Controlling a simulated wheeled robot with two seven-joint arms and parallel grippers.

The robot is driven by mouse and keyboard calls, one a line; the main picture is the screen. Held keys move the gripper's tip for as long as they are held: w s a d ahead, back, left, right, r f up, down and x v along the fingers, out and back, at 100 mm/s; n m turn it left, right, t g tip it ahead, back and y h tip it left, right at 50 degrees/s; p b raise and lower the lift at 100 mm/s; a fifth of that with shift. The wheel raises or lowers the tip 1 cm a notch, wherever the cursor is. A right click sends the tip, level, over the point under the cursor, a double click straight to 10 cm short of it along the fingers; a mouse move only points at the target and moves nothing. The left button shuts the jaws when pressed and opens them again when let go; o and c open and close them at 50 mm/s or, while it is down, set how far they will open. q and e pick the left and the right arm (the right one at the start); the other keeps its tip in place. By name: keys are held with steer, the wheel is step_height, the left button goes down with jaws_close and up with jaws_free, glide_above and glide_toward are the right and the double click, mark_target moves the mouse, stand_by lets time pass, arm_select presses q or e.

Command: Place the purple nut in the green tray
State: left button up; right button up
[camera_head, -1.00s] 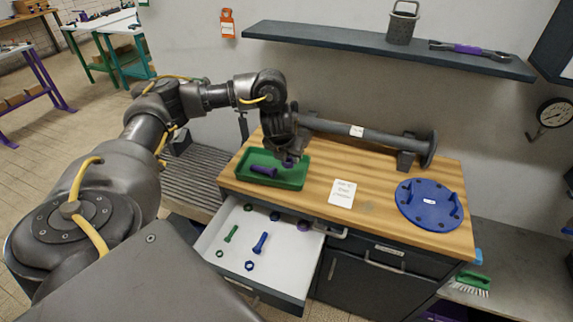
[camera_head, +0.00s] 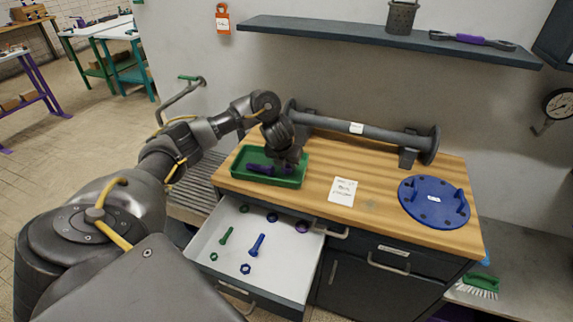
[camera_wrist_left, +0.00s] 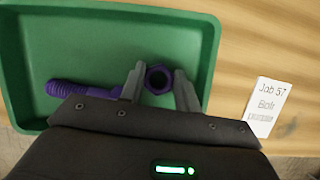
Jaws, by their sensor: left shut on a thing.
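The green tray (camera_head: 233,163) sits at the left end of the wooden bench top. A purple bolt (camera_head: 257,168) lies in it; it also shows in the left wrist view (camera_wrist_left: 85,92). My left gripper (camera_head: 287,166) is at the right part of the tray, pointing down. In the left wrist view its two fingers (camera_wrist_left: 160,88) are shut on a purple nut (camera_wrist_left: 158,74), beside the bolt's head and over the tray's floor. I cannot tell whether the nut touches the floor. My right gripper is not in view.
The open white drawer (camera_head: 277,262) below holds a blue bolt (camera_head: 256,245), a green bolt (camera_head: 226,235) and several nuts, one of them purple (camera_head: 302,227). A paper card (camera_head: 342,191), a grey pipe (camera_head: 370,134) and a blue flange cover (camera_head: 433,209) are on the bench.

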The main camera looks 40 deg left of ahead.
arm_select(q)
steer(key=shift+r, duration=0.15)
steer(key=shift+f, duration=0.3)
steer(key=o, duration=1)
steer(key=shift+r, duration=0.1)
steer(key=p+v, duration=0.6)
steer(key=v, duration=0.6)
steer(key=shift+s+d+r, duration=0.1)
steer(key=shift+r, duration=0.1)
